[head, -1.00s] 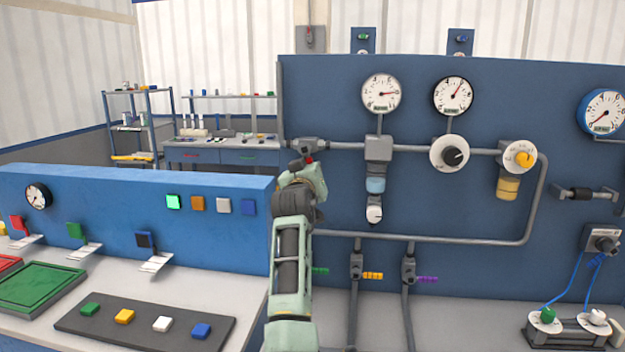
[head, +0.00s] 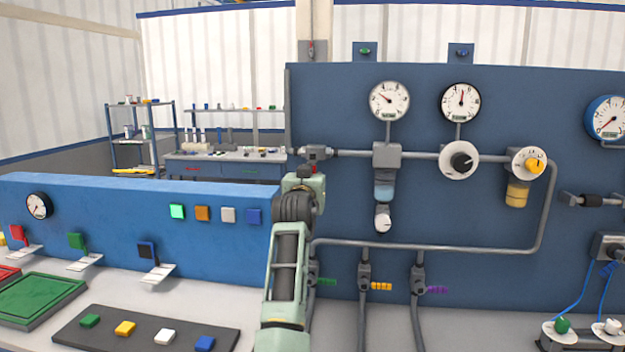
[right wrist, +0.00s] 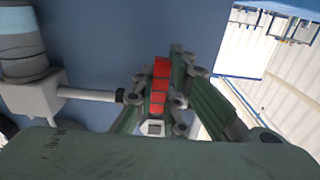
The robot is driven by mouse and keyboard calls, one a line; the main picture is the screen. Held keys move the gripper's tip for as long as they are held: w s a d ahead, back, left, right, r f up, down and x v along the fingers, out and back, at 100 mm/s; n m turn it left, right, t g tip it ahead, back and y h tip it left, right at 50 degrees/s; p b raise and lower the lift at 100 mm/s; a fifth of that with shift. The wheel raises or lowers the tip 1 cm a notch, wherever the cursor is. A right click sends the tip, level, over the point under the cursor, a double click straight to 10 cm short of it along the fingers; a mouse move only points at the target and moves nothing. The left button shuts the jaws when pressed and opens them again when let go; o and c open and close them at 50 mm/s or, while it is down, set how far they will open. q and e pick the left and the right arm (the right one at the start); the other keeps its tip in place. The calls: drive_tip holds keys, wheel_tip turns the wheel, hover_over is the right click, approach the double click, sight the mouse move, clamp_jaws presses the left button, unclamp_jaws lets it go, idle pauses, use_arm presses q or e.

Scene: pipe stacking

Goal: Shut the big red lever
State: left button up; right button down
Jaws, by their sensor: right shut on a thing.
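The red lever (right wrist: 160,85) shows in the right wrist view between the fingers of my right gripper (right wrist: 162,92). The fingers are shut on it, one on each side. In the head view only a small bit of red (head: 314,169) shows just below the grey valve body (head: 316,153) at the left end of the upper pipe. My right gripper (head: 306,178) hides most of the lever there. The lever's exact angle to the pipe is hard to tell. My left gripper is out of view.
The blue panel carries a left gauge (head: 389,101), a middle gauge (head: 461,102), a regulator with a clear bowl (head: 384,187) and knobs. Below are small green, yellow (head: 381,286) and purple (head: 436,289) levers. A lower blue console (head: 110,215) with buttons stands left.

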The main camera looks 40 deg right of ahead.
drive_tip(key=c, duration=1.7)
unclamp_jaws()
drive_tip(key=shift+w+f, duration=0.1)
drive_tip(key=shift+c, duration=0.2)
drive_tip(key=v, duration=1.2)
